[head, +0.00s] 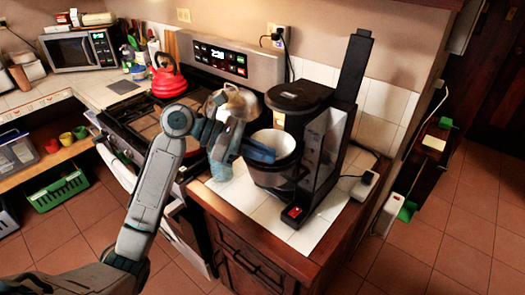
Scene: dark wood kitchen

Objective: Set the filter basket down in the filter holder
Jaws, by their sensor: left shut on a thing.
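The black coffee maker (328,150) stands on the white-tiled counter, with its dark filter holder (268,180) on its left side. The white filter basket (284,144) is at the holder's open top, its pale inside facing up. My left gripper (262,152) reaches in from the left and is shut on the basket's near left rim. The basket's lower part is hidden by the holder and the fingers, so I cannot tell whether it rests on the bottom. My right gripper is out of view.
A steel kettle (236,102) and a red kettle (167,78) are on the stove behind my left arm. The coffee maker's tall black column rises behind on the right. Bare tiles show in front (240,200).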

